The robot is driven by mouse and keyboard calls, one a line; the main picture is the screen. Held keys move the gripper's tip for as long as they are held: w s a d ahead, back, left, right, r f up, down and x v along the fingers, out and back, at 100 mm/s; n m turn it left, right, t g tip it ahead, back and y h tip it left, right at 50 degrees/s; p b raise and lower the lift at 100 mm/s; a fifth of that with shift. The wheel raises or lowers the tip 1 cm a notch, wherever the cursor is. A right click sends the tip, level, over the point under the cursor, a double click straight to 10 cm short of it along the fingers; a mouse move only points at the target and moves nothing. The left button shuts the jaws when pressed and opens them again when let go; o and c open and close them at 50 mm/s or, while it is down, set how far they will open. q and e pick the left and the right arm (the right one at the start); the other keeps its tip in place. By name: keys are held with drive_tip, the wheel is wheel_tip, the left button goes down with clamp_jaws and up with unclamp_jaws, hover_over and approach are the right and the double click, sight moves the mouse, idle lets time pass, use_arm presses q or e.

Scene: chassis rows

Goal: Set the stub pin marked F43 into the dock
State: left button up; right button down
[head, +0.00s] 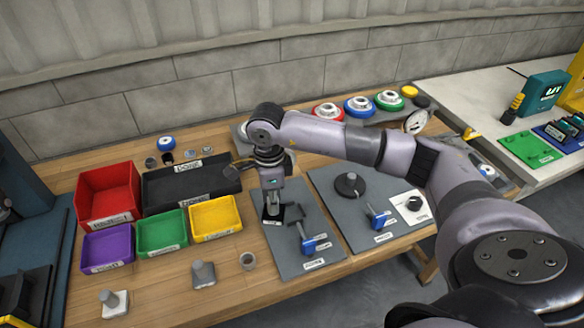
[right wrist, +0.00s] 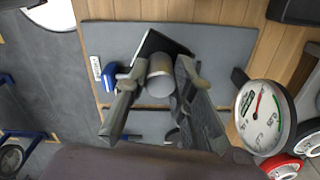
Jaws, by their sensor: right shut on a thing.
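My right gripper (head: 272,207) points down over the left grey panel (head: 287,262). In the right wrist view its fingers (right wrist: 160,88) are shut on a grey cylindrical pin (right wrist: 159,78), seen end-on. I cannot read any F43 mark on it. A black square block with a pale edge (right wrist: 150,46) lies right beside and behind the pin; the same dark square shows under the fingertips in the head view (head: 267,219). It may be the dock, but no label is readable. Whether the pin touches it is unclear. My left gripper is not in view.
Grey stub parts (head: 203,272) and (head: 113,301) stand at the front left. Red (head: 107,190), purple (head: 107,245), green (head: 161,231) and yellow (head: 215,216) bins stand left. Blue-handled clamps (head: 307,244) and (head: 379,219) rise from the panels. A gauge (right wrist: 263,117) is near the gripper.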

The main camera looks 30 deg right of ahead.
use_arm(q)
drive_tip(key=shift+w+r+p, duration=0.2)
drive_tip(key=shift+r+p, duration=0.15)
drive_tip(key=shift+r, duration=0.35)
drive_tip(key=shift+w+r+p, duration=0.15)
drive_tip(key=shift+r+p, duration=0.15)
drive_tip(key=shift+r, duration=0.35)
use_arm(e)
drive_tip(key=shift+w+d+f+m, duration=0.45)
drive_tip(key=shift+d+f+m, duration=0.6)
drive_tip(key=shift+m, duration=1.05)
drive_tip(key=shift+w+d+f+m, duration=0.65)
drive_tip(key=shift+d+m, duration=0.65)
drive_tip(key=shift+m, duration=0.8)
drive_tip(key=shift+w+d+f+m, duration=0.3)
drive_tip(key=shift+d+f+m, duration=0.8)
drive_tip(key=shift+m, duration=1)
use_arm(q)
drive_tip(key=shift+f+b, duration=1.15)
use_arm(e)
drive_tip(key=shift+f, duration=1.05)
drive_tip(key=c, duration=1.3)
unclamp_jaws()
drive_tip(key=shift+s, duration=0.1)
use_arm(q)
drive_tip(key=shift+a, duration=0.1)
use_arm(e)
wheel_tip(320, 180, up, 12)
